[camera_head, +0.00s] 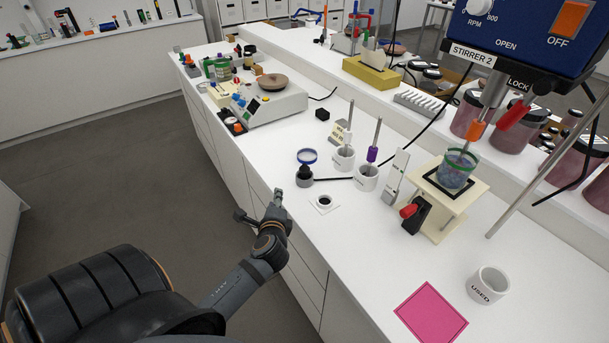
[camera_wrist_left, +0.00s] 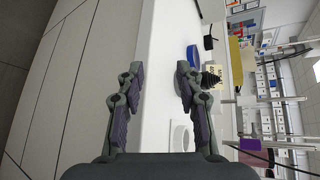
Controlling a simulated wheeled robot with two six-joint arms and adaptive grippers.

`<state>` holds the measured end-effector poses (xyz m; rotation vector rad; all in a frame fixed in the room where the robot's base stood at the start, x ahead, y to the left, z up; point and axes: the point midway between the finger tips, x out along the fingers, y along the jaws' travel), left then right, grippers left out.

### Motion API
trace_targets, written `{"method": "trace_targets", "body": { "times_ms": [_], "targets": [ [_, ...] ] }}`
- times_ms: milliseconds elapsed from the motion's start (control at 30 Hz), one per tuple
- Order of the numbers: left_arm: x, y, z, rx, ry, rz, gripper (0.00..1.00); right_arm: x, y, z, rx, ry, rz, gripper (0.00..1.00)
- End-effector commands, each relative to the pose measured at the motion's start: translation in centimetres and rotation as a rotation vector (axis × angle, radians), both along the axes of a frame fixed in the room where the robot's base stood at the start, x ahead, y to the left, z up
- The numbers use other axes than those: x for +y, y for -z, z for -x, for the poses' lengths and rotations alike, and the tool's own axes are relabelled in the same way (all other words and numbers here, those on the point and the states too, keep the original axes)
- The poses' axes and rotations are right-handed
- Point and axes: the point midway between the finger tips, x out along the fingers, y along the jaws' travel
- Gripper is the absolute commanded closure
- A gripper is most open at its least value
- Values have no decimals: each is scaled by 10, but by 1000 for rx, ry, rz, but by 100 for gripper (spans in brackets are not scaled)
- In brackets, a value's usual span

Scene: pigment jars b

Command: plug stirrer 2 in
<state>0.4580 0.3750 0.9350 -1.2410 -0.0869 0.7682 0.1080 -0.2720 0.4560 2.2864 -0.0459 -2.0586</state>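Stirrer 2 (camera_head: 525,30) is a blue box with a labelled front and an orange OFF switch, at the top right of the head view. A black cable runs along the bench to a dark, round-bodied piece (camera_head: 304,176) below a blue ring (camera_head: 307,156); I cannot tell for certain that it is the plug. A white square plate with a dark round opening (camera_head: 324,203), perhaps the socket, lies in front of it. My left gripper (camera_head: 261,207) is open and empty by the bench's front edge, left of the plate. Its spread fingers also show in the left wrist view (camera_wrist_left: 160,82). My right gripper is not in view.
White cups with upright rods (camera_head: 366,177) stand right of the dark piece. A cream stand (camera_head: 441,215) holds a beaker (camera_head: 457,168). A USED cup (camera_head: 487,286) and pink mat (camera_head: 431,313) lie nearer. A small black block (camera_head: 322,114) sits farther back.

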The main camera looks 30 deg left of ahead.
Motion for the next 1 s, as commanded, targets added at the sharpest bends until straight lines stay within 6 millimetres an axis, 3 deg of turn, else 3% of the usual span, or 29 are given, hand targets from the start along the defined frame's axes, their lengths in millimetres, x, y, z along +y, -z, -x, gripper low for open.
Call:
{"method": "trace_targets", "body": {
  "times_ms": [200,400,633,833,1000],
  "targets": [
    [-3,-26,-46,112,287,-637,64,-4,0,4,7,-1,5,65],
    [-22,-27,-72,231,488,-1111,64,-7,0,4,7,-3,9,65],
    [-25,-26,-81,256,526,-1206,64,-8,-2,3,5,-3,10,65],
    [-15,-27,-114,254,523,-1203,64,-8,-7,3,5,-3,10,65],
    [-12,-25,-126,255,523,-1199,64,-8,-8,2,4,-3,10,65]
  ]
}}
